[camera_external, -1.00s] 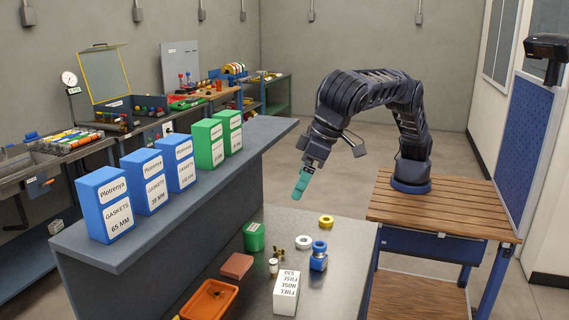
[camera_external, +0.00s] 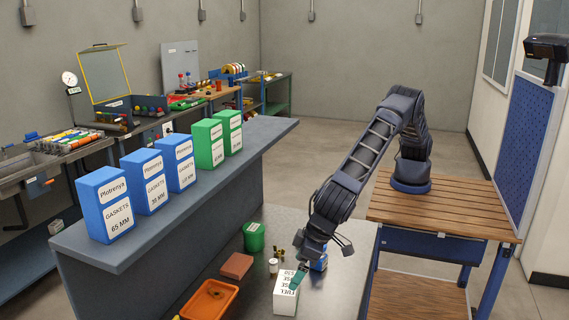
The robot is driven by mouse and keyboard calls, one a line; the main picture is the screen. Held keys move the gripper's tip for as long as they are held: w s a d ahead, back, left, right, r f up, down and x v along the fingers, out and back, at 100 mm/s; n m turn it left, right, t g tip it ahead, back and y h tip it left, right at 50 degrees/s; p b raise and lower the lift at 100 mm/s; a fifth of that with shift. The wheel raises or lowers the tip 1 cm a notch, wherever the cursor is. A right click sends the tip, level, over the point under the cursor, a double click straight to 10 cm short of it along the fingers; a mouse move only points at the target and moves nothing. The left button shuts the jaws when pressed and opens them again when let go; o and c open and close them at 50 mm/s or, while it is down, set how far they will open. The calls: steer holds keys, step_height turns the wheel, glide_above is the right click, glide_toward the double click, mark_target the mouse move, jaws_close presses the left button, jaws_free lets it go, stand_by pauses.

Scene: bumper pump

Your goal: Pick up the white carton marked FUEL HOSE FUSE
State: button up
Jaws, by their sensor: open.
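The white carton (camera_external: 285,301) stands on the dark worktop at the front, with black lettering that is only partly readable. My gripper (camera_external: 299,278), with teal fingers, points down at the carton's upper right part and overlaps it in this view. It is open. I cannot tell whether the fingers are around the carton, touching it or just above it. The fingers hide part of the carton's top and right side.
Left of the carton are an orange tray (camera_external: 191,300), a reddish-brown block (camera_external: 237,265), a green container (camera_external: 254,236) and a small white bottle (camera_external: 273,266). A blue item (camera_external: 319,263) is partly behind my gripper. A raised shelf (camera_external: 165,226) with several gasket boxes runs along the left.

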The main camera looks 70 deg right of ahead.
mark_target(284, 284)
steer(key=x, duration=0.9)
steer(key=shift+w+f, duration=0.15)
steer(key=shift+f, duration=0.05)
steer(key=shift+a, duration=0.1)
steer(key=c, duration=0.9)
